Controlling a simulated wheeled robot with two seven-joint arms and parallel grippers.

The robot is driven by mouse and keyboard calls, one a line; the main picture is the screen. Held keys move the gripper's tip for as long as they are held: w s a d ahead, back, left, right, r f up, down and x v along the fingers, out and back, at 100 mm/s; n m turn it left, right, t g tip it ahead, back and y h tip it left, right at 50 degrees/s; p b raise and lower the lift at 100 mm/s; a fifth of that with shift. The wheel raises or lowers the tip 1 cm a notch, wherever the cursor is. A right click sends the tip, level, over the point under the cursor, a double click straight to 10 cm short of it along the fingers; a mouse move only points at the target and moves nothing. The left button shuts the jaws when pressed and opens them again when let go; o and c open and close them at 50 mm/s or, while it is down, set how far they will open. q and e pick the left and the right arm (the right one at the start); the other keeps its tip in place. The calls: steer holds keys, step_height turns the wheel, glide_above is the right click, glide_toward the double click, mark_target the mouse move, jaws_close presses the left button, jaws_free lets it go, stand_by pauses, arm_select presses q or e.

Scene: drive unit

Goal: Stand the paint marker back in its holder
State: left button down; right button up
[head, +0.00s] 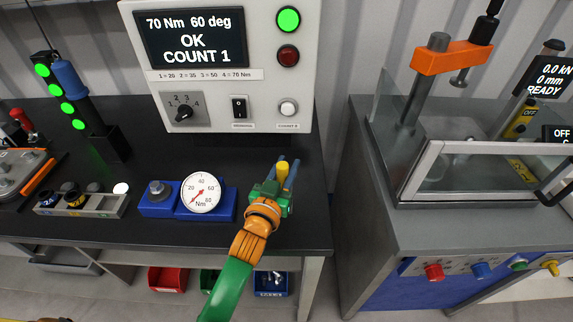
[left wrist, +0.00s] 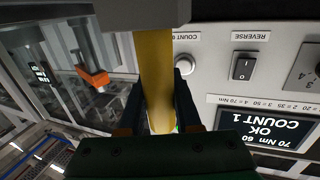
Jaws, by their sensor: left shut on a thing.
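My left gripper (head: 284,172) is shut on the yellow paint marker (head: 282,171), above the right part of the dark bench. In the left wrist view the marker (left wrist: 157,80) runs between the two dark fingers (left wrist: 158,108). A pale grey block-like part covers its upper end there; I cannot tell whether it belongs to the marker or the holder. I cannot make out the marker's holder for sure in either view.
A control box (head: 225,60) reading OK, COUNT 1 stands behind the gripper. A torque gauge (head: 201,192) on a blue base and a socket rail (head: 85,205) lie to the left. A press machine with a clear guard (head: 470,170) stands right, across a gap.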

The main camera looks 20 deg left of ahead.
mark_target(280, 180)
arm_select(q)
steer(key=c, duration=0.5)
jaws_free()
steer(key=shift+r, duration=0.1)
steer(key=s+b, duration=0.1)
steer(key=s, duration=0.6)
steer(key=shift+s+a, duration=0.1)
steer(key=shift+s, duration=0.05)
